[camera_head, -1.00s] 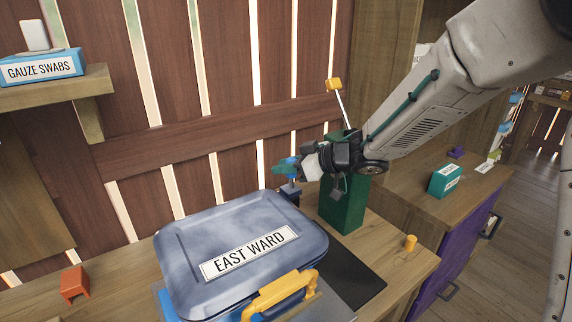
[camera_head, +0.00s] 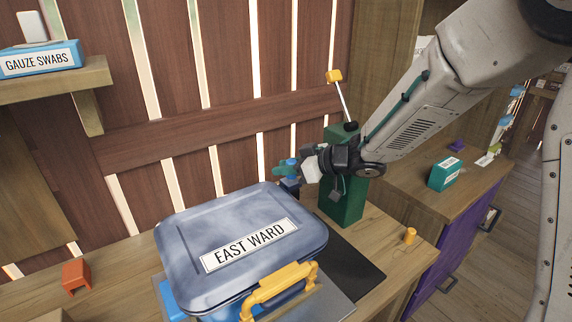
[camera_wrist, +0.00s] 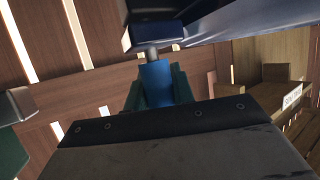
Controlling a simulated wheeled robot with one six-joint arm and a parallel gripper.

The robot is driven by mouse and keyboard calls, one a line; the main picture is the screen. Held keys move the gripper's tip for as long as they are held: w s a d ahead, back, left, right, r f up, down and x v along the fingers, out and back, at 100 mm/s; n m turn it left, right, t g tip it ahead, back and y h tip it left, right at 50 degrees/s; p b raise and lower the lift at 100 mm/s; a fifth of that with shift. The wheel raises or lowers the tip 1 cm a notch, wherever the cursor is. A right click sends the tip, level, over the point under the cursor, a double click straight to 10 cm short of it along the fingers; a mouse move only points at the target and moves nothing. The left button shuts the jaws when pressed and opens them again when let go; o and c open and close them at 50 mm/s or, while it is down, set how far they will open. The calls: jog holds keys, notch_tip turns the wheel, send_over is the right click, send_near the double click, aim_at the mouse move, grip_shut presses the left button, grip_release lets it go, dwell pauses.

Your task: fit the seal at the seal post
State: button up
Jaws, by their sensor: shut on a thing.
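My gripper (camera_head: 287,171) has green fingers and is shut on a bright blue piece, above the far right corner of the bin. The blue piece (camera_wrist: 157,82) sits between the fingers in the wrist view. A grey stem joins its end to a dark blue block (camera_wrist: 152,37), also visible below the fingers in the head view (camera_head: 290,186). I cannot tell whether the block is held or fixed. A green post (camera_head: 343,205) with a yellow-knobbed lever (camera_head: 334,76) stands behind my wrist, partly hidden. The blue bin labelled EAST WARD (camera_head: 190,250) has its lid closed.
The bin's yellow handle (camera_head: 279,290) faces the front. An orange piece (camera_head: 76,276) lies at the left and a yellow peg (camera_head: 410,236) at the right. A dark mat (camera_head: 355,275) lies right of the bin. A teal box (camera_head: 445,174) stands farther right.

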jog(key=shift+f, duration=0.45)
jog(key=o, duration=1)
jog(key=shift+o, duration=0.2)
jog(key=v, duration=0.7)
jog(key=shift+s+d, duration=0.2)
jog(key=shift+d, duration=0.15)
